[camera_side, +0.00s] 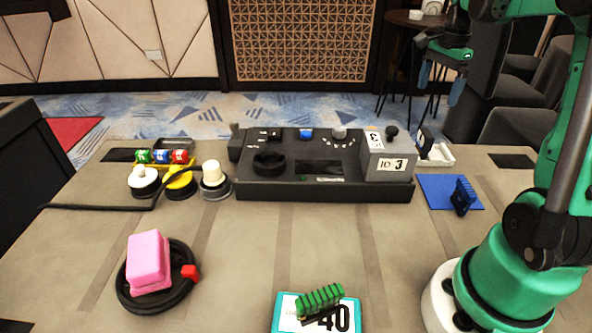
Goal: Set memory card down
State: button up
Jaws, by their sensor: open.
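My gripper (440,88) hangs at the upper right, its two blue fingers apart with nothing visible between them. It is above and behind the table's far right edge. I cannot tell for certain which thing is the memory card. A small dark card-like piece (423,143) stands tilted at a white tray (440,154), below my gripper. A dark blue ridged piece (461,196) stands on a flat blue mat (436,190), to the right of the console. My gripper touches neither of them.
A black console (300,188) with knobs and a grey box (390,160) fills the back middle. At left are several coloured cylinders, round knobs and a cable. A pink block (148,260) rests on a black ring (125,290). A green ridged piece (320,298) lies on a teal-edged card. The table's middle is clear.

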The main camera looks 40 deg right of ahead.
jog(key=w+a+n+t, duration=0.1)
jog(key=a+n, duration=0.2)
jog(key=a, duration=0.2)
jog(key=w+a+n+t, duration=0.1)
jog(key=a+n, duration=0.3)
jog(key=a, duration=0.1)
jog(key=w+a+r+n+t+h, duration=0.1)
jog(key=w+a+n, duration=0.1)
jog(key=a+n, duration=0.2)
jog(key=shift+a+r, duration=0.1)
jog(key=shift+a, duration=0.75)
jog(key=s+a+f+n+t, duration=0.1)
jog(key=a+n+t, duration=0.1)
jog(key=a+n, duration=0.3)
jog(key=s+a+f+n+t+y, duration=0.1)
jog(key=a+f+n+t, duration=0.1)
jog(key=a+n, duration=0.4)
jog(key=shift+s+a, duration=0.35)
jog(key=shift+a, duration=0.4)
